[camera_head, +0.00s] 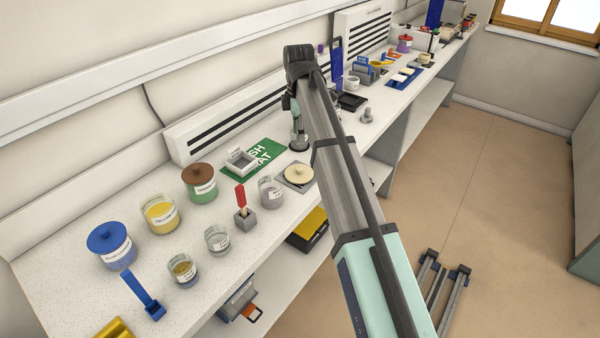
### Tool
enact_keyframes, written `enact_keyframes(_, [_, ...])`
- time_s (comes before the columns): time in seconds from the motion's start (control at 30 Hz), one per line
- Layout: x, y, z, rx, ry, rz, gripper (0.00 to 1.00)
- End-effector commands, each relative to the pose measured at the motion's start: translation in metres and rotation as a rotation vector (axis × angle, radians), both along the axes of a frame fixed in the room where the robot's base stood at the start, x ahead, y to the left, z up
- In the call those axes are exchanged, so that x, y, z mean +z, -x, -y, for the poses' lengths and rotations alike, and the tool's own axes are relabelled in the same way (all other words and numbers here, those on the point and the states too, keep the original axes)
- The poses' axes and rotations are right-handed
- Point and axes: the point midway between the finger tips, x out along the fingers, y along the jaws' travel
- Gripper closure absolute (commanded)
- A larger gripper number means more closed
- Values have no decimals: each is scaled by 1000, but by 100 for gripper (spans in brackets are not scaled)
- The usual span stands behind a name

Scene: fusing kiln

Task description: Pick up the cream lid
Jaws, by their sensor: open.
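The cream lid (298,173) is a round, pale disc with a small knob. It lies on a square grey plate (290,186) on the white bench, right of the green mat. My gripper (299,146) hangs from the arm's far end, a little behind the lid. It is small here and partly covered by my own arm, so its fingers are hard to make out. It is open and apart from the lid, with nothing seen in it.
A glass jar (270,192) stands close left of the lid, and a red-handled tool (241,199) in a grey block beyond it. A green mat (266,152) bears a grey tray (241,160). Several jars crowd the left bench. A grey weight-like object (366,116) stands right.

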Motion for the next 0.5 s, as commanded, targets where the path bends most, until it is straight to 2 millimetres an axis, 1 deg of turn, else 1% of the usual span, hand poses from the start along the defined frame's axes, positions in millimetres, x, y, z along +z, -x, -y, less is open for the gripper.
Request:
enact_keyframes(0.03, [-10, 2, 1, -1, 0, -2, 50])
enact_keyframes(0.1, [-23, 2, 1, -1, 0, -2, 50])
enact_keyframes(0.3, [-59, 1, 1, -2, 0, -2, 50])
enact_keyframes(0.4, [-71, 1, 1, -2, 0, -1, 50])
enact_keyframes(0.5, [-78, 0, 0, -3, 0, 0, 50])
